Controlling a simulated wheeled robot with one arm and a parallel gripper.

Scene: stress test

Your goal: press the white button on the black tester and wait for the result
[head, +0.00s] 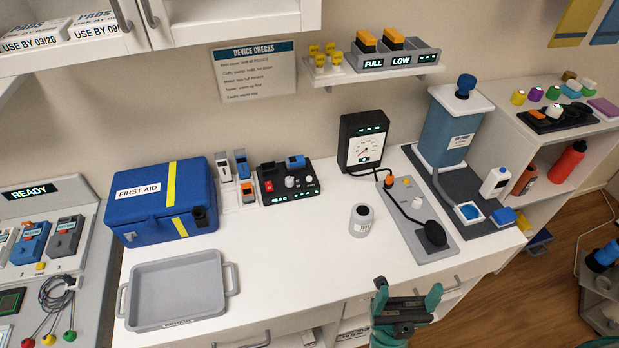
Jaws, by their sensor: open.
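A black box (270,198) stands on the white counter, right of the blue first aid case. It looks like the tester. On its top are a round white button (289,182), a red part (269,186) at its left and a blue piece (296,161) at the back. A small green display glows on its front edge, its text too small to read surely. My teal gripper (408,299) is open and empty at the bottom of the head view, near the counter's front edge. It is well to the right and front of the black box, apart from it.
The first aid case (135,210) and grey tray (178,322) take up the left. A white jar (361,220), black gauge (351,133) and grey board (441,247) with a bulb and hose stand on the right. The counter (290,255) is clear before the box.

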